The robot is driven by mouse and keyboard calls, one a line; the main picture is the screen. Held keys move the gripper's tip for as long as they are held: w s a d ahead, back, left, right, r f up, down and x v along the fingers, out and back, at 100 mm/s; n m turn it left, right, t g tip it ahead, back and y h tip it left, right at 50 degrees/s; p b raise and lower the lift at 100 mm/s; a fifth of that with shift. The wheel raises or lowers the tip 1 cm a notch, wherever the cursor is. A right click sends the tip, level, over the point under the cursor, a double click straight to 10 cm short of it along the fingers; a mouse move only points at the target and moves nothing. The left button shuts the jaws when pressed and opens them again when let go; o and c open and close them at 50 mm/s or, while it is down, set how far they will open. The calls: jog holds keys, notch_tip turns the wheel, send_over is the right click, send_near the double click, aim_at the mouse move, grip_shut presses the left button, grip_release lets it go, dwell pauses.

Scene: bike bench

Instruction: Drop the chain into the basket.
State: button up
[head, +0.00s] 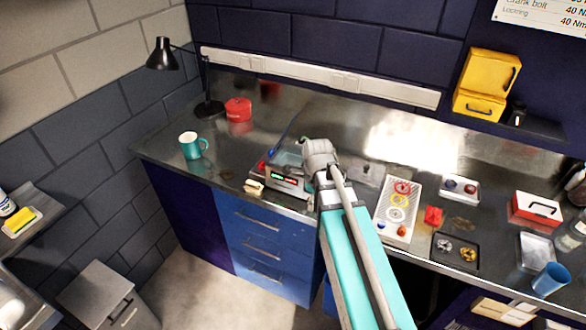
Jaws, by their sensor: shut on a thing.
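My gripper (318,153) is over the bench, at the right side of a grey machine (288,184) with a lit green display and an open, pale blue basin. It is seen from behind, and my wrist and arm cover its fingertips. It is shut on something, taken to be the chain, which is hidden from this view. The basket cannot be made out clearly; the open basin of the machine is partly covered by my gripper.
A teal mug (190,146), a red tin (238,109) and a black lamp (208,108) stand left. Right of my arm are a board with coloured rings (385,222), a black tray (437,252), a red box (536,207) and a blue cup (549,279). The back middle bench is clear.

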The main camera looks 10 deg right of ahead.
jog(key=w+r+p, duration=0.3)
jog(key=w, duration=0.8)
jog(key=w+a+r+p, duration=0.1)
jog(key=w+r+p, duration=0.1)
jog(key=w, duration=0.9)
jog(key=shift+w+a+r+p, duration=0.3)
jog(key=shift+r+p, duration=0.1)
jog(key=shift+r, duration=0.25)
jog(key=shift+f, duration=0.15)
notch_tip(320, 180, down, 6)
jog(key=b, duration=0.6)
jog(key=o, duration=1.1)
jog(key=shift+c, duration=0.2)
jog(key=shift+r, duration=0.3)
